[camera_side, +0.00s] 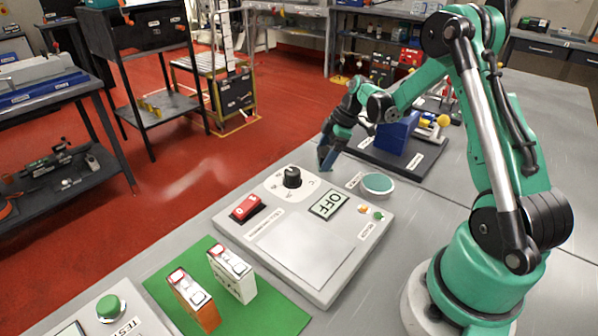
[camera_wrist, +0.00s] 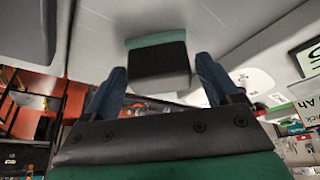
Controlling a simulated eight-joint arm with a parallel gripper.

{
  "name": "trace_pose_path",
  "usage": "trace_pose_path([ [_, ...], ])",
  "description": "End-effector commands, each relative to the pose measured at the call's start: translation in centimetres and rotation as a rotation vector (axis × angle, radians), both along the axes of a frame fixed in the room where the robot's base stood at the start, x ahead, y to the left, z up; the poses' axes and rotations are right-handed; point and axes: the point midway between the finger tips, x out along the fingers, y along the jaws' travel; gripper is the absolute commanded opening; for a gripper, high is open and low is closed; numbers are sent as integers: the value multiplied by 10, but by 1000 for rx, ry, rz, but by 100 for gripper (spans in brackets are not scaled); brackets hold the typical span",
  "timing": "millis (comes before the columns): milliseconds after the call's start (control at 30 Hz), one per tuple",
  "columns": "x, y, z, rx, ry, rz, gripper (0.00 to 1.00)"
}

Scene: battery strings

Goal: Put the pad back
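My gripper (camera_side: 326,160) is low over the table, at the far edge of the grey panel. In the wrist view its two blue fingers stand apart, with a dark block with a green face (camera_wrist: 158,62), which looks like the pad, square between their tips. It appears held, though the contact, mainly at the right finger, is hard to see. The side view does not show the pad clearly at the fingertips. A blue block (camera_side: 395,136) stands on a dark tray (camera_side: 419,157) to the right of the gripper.
A green mat (camera_side: 267,318) with two upright battery blocks is at the front. Table left of the gripper ends near the red floor.

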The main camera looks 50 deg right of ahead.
Motion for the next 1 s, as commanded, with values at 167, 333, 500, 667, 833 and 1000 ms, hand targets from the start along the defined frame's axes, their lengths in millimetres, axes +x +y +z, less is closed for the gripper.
trace_pose_path([
  [167,0,0,0,0,0,0,94],
  [333,0,0,1,0,0,0,94],
  [500,-4,-4,17,0,0,-1,94],
  [667,-14,-14,50,0,0,-4,94],
  [833,-24,-24,84,0,0,-2,94],
  [1000,-30,-31,106,0,0,-1,94],
])
